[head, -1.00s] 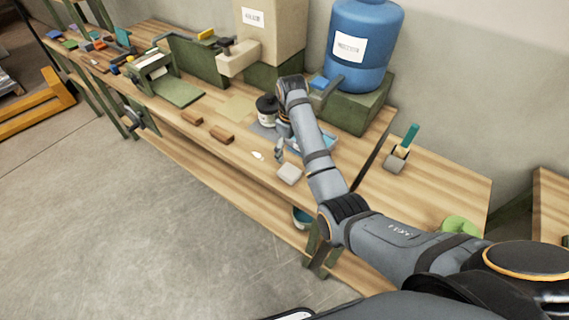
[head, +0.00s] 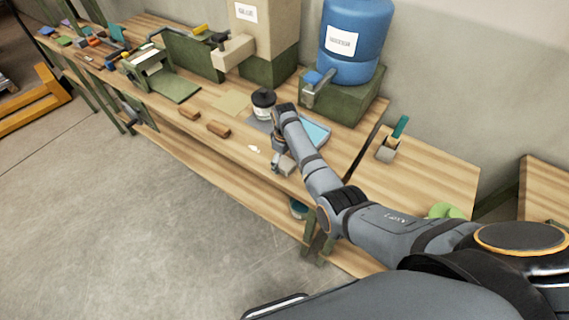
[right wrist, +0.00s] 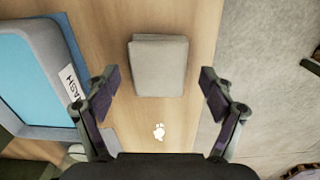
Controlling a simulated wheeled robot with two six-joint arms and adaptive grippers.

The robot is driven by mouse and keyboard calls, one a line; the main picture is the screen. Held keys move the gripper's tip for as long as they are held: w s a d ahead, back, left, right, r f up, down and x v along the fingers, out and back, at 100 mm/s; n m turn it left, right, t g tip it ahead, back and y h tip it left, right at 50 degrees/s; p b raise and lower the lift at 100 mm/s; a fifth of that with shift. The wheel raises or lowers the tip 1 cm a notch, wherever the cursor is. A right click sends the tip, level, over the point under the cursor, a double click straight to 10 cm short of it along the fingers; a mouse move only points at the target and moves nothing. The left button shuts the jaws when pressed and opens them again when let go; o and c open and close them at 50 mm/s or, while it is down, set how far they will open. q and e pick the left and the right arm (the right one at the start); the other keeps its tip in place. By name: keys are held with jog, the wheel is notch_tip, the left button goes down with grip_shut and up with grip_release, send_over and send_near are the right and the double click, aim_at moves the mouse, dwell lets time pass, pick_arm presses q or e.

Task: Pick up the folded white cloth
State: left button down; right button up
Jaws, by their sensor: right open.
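The folded white cloth (right wrist: 158,66) lies flat on the wooden workbench, near its front edge, and looks pale grey in the right wrist view. In the head view the cloth (head: 287,166) is partly hidden by my right gripper (head: 279,163). In the right wrist view my right gripper (right wrist: 160,100) is open and empty. Its two fingers stand apart on either side, with the cloth ahead of them and between their lines. My left gripper does not show.
A blue tray (right wrist: 28,75) with a label lies beside the cloth. A small white blob (right wrist: 158,131) is on the bench (head: 345,150). A dark-lidded jar (head: 263,104), two brown blocks (head: 218,129) and a blue barrel (head: 352,45) stand further back or left. The floor in front is clear.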

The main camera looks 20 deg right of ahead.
jog(key=shift+w+f, duration=0.15)
jog(key=shift+f, duration=0.05)
jog(key=c, duration=1.2)
jog(key=shift+r, duration=0.15)
jog(key=shift+c, duration=0.2)
